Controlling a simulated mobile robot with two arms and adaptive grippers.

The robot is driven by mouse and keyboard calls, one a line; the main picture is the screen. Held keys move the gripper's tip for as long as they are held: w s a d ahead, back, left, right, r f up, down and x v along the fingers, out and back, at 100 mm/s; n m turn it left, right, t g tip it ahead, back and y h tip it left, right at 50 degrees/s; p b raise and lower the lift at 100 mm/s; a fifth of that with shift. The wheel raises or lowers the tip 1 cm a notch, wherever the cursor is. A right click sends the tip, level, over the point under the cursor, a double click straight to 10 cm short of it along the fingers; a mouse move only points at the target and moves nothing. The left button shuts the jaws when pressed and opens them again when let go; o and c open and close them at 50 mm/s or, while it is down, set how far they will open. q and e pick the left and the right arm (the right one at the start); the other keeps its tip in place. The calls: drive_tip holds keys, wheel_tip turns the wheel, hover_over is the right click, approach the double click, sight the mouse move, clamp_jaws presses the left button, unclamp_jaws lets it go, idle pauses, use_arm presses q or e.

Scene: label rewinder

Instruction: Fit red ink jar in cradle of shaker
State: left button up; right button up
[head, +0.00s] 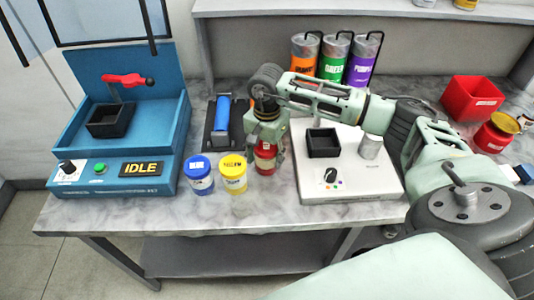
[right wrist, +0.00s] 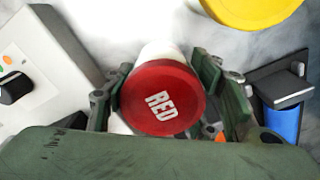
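The red ink jar (head: 265,158) stands between the fingers of my right gripper (head: 267,148). In the right wrist view its red lid (right wrist: 163,98), lettered RED, faces the camera, with a finger of my right gripper (right wrist: 165,85) close on each side. I cannot tell whether the pads touch the jar. The shaker (head: 124,187) is the blue machine at the left, with an IDLE display. Its black, open-topped cradle (head: 108,124) looks empty, and a red clamp lever (head: 125,79) stands above it. My left gripper is out of view.
A blue-labelled jar (head: 199,178) and a yellow-labelled jar (head: 233,176) stand left of the red jar. A blue roller (head: 222,114) lies behind them. A white device (head: 350,186) with a black box is at the right. Several coloured cans stand behind; a red bin (head: 470,100) is far right.

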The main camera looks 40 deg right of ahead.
drive_tip(key=o, duration=0.4)
drive_tip(key=shift+o, duration=0.2)
